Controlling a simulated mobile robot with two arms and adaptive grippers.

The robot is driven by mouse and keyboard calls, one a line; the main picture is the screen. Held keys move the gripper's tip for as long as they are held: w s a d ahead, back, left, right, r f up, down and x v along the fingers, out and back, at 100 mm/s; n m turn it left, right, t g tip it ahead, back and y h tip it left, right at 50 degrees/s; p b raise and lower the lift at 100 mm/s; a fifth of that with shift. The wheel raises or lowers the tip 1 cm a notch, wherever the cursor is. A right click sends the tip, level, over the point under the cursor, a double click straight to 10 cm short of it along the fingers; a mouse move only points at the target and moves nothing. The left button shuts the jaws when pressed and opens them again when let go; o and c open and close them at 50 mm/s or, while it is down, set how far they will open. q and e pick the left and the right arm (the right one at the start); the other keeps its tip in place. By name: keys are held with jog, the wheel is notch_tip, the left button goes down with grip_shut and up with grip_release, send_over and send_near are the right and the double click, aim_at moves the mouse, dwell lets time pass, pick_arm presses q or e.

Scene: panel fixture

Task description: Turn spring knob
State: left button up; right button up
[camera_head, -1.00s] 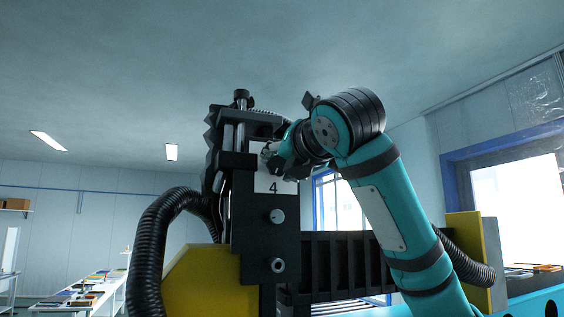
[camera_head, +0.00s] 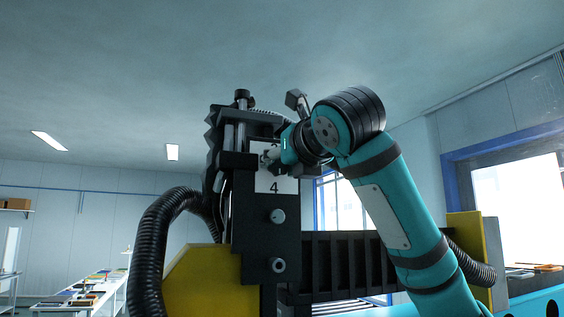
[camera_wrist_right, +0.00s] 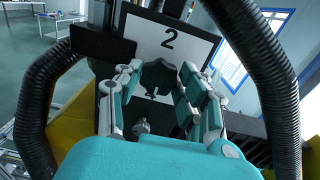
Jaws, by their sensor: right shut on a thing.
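My right gripper (camera_head: 272,157) is at the upper face of the black panel fixture (camera_head: 253,222), its arm coming in from the right. In the right wrist view, my right gripper (camera_wrist_right: 160,92) has its two fingers on either side of a dark, lobed spring knob (camera_wrist_right: 158,76), shut on it. The knob sits in front of a white plate marked 2 (camera_wrist_right: 190,45). In the head view the gripper largely hides the knob. A white label marked 4 (camera_head: 275,188) shows just below the gripper. My left gripper is not in view.
Two round silver fittings, an upper one (camera_head: 277,216) and a lower one (camera_head: 277,265), stick out below the label. A black corrugated hose (camera_head: 147,245) curves at the left, beside a yellow block (camera_head: 208,283). Another hose (camera_head: 468,262) runs at the right.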

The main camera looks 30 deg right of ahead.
jog(key=o, duration=1.1)
jog(key=shift+w, duration=0.1)
jog(key=shift+o, duration=0.2)
jog(key=v, duration=1.2)
jog(key=shift+d, duration=0.1)
jog(key=shift+f, duration=0.15)
